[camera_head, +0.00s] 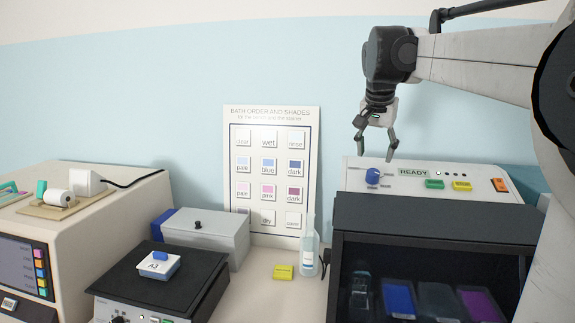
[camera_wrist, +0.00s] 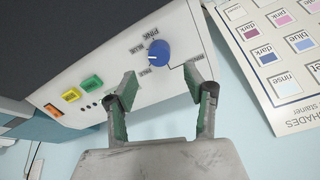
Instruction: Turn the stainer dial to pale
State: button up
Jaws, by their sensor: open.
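The stainer (camera_head: 430,205) stands at the right in the head view, with a READY display and a blue dial (camera_head: 373,176) on its upper panel. In the wrist view the round blue dial (camera_wrist: 158,53) has small labels around it, one reading PINK; the others are too small to read surely, and I cannot tell which one it points to. My gripper (camera_head: 374,146) is open and empty, pointing down above the panel near the dial. In the wrist view my gripper's fingers (camera_wrist: 165,84) are spread, with the dial beyond their tips and apart from them.
Green (camera_head: 434,184), yellow (camera_head: 462,186) and orange (camera_head: 500,185) buttons lie right of the dial. A shade chart (camera_head: 270,160) leans on the wall. A bottle (camera_head: 310,255) and yellow block (camera_head: 283,271) stand left of the stainer's dark, glazed bay (camera_head: 435,215).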

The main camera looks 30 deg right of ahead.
aim_at(372, 171)
jog(key=x, duration=0.6)
jog(key=shift+d+f+p, duration=0.15)
jog(key=shift+f+p, duration=0.15)
jog(key=shift+f, duration=0.05)
jog(key=shift+c, duration=0.3)
jog(key=c, duration=1.1)
jog(key=shift+o, duration=0.2)
jog(key=shift+n, duration=0.3)
jog(key=n, duration=0.5)
jog(key=shift+w+n+b, duration=0.1)
jog(key=shift+n+b, duration=0.2)
jog(key=shift+b, duration=0.05)
jog(key=n, duration=0.5)
jog(key=shift+n+t, duration=0.3)
